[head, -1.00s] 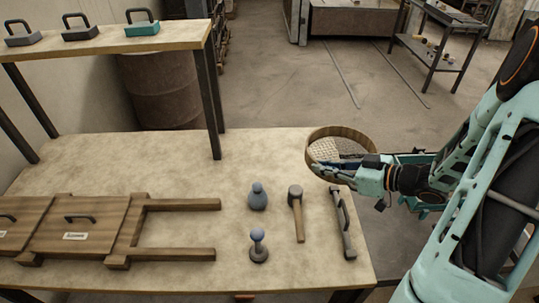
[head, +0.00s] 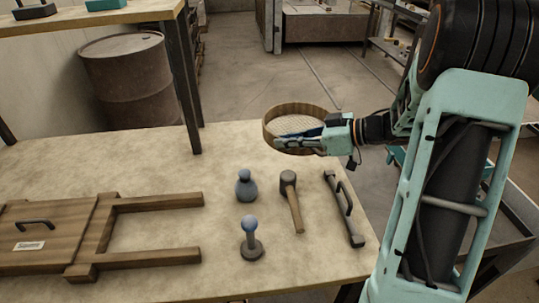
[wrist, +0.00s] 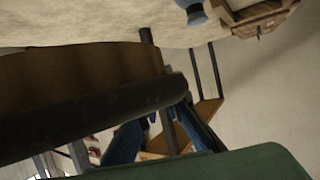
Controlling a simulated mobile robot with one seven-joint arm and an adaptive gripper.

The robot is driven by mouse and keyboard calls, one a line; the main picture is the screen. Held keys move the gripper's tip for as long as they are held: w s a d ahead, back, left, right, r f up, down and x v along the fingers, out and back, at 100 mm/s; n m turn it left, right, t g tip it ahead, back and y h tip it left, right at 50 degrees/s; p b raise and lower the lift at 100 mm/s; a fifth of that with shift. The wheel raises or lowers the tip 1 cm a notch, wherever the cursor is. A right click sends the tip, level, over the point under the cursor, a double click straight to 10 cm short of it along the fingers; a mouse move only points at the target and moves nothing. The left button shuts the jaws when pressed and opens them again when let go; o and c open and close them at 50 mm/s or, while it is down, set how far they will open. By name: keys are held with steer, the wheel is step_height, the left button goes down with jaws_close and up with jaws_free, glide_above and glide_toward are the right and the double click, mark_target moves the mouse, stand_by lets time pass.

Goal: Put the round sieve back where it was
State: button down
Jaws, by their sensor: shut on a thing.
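The round sieve (head: 290,122) has a wooden rim and a pale mesh. In the head view it is held above the back right part of the workbench, slightly tilted. My gripper (head: 303,143) is shut on the sieve's near right rim, with the arm reaching in from the right. In the wrist view the brown rim of the sieve (wrist: 80,85) crosses the left side, close to the blue fingers (wrist: 160,140). Part of the rim is hidden behind the fingers in the head view.
The workbench (head: 150,165) carries a blue-grey bottle (head: 246,187), a round-knobbed stamp (head: 251,240), a mallet (head: 291,200) and a handled bar (head: 344,208). A wooden frame with a sliding board (head: 45,235) lies left. A raised shelf (head: 100,18) stands back left. Bare bench lies between.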

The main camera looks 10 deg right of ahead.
steer(key=shift+w+a+f+b, duration=0.15)
steer(key=shift+b, duration=0.15)
steer(key=w+a+f, duration=0.1)
steer(key=w, duration=0.1)
steer(key=w+a+f+b, duration=0.1)
steer(key=w, duration=0.2)
steer(key=w+a+f, duration=0.1)
steer(key=w+a, duration=0.1)
steer(key=shift+w+f, duration=0.3)
steer(key=shift+f, duration=0.1)
steer(key=b, duration=0.1)
glide_above(257, 160)
steer(key=s, duration=0.2)
steer(key=f, duration=0.4)
steer(key=shift+w+d+f, duration=0.1)
steer(key=shift+w+d, duration=0.15)
steer(key=shift+d, duration=0.15)
steer(key=shift+w+a+f+b, duration=0.3)
steer(key=shift+w+f, duration=0.2)
steer(key=shift+f, duration=0.1)
steer(key=f, duration=0.3)
steer(key=shift+w+f+b, duration=0.25)
steer(key=shift+f+b, duration=0.05)
steer(key=shift+b, duration=0.05)
steer(key=shift+a, duration=0.1)
steer(key=c, duration=2.4)
jaws_free()
steer(key=shift+f, duration=0.1)
steer(key=o, duration=0.3)
